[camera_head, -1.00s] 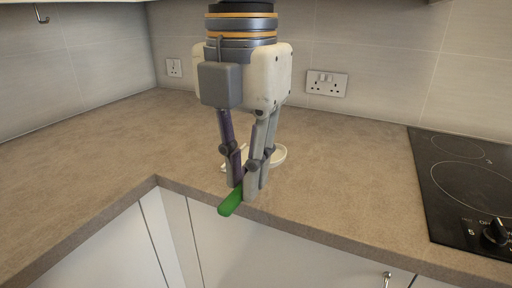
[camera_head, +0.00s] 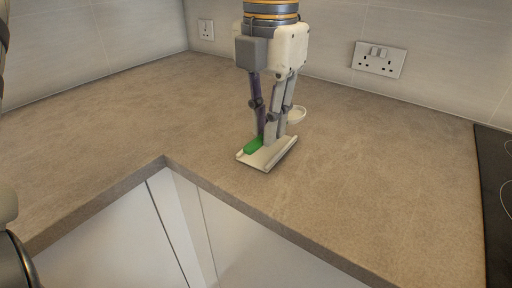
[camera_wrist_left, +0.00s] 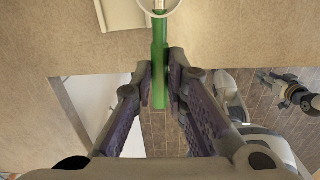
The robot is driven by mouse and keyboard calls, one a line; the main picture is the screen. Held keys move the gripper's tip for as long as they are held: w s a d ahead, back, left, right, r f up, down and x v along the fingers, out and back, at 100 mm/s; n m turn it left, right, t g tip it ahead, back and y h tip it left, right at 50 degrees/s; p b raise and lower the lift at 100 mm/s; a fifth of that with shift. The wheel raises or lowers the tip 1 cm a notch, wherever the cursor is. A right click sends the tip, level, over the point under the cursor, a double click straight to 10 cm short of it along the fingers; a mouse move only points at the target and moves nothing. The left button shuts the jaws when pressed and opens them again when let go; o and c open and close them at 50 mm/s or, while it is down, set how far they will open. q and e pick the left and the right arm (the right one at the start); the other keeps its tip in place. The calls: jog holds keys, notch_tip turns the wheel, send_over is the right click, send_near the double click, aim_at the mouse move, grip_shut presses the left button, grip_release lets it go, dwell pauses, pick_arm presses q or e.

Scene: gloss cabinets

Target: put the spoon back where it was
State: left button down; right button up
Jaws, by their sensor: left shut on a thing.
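My left gripper (camera_head: 266,140) is shut on the green handle (camera_head: 254,145) of the spoon. The wrist view shows the green handle (camera_wrist_left: 160,60) between the fingers (camera_wrist_left: 160,85), with the spoon's pale round head (camera_wrist_left: 160,6) cut off at the top edge. In the head view the pale head (camera_head: 297,115) shows behind the fingers, to their right. A cream tray-like rest (camera_head: 268,160) with raised sides lies on the worktop below the handle. It also shows at the upper left of the wrist view (camera_wrist_left: 122,16). The gap between spoon and rest cannot be judged.
The brown worktop (camera_head: 340,190) is clear around the rest, with its front edge and inner corner nearby. A black hob (camera_head: 496,200) is at the far right. Wall sockets (camera_head: 379,59) are behind. My own body parts show in the wrist view.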

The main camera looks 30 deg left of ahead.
pick_arm(q)
send_over(254, 161)
jog(key=f, duration=0.5)
jog(key=shift+s+d+f, duration=0.2)
jog(key=shift+d+f, duration=0.05)
jog(key=shift+d, duration=0.05)
jog(key=shift+w+a+f, duration=0.1)
jog(key=shift+a+f, duration=0.05)
jog(key=shift+f, duration=0.75)
jog(key=shift+w+a+f, duration=0.1)
jog(key=shift+a+f, duration=0.05)
jog(key=shift+f, duration=0.7)
jog(key=c, duration=1.6)
grip_release()
jog(key=shift+f, duration=0.1)
jog(key=r, duration=1.2)
jog(key=shift+s, duration=0.2)
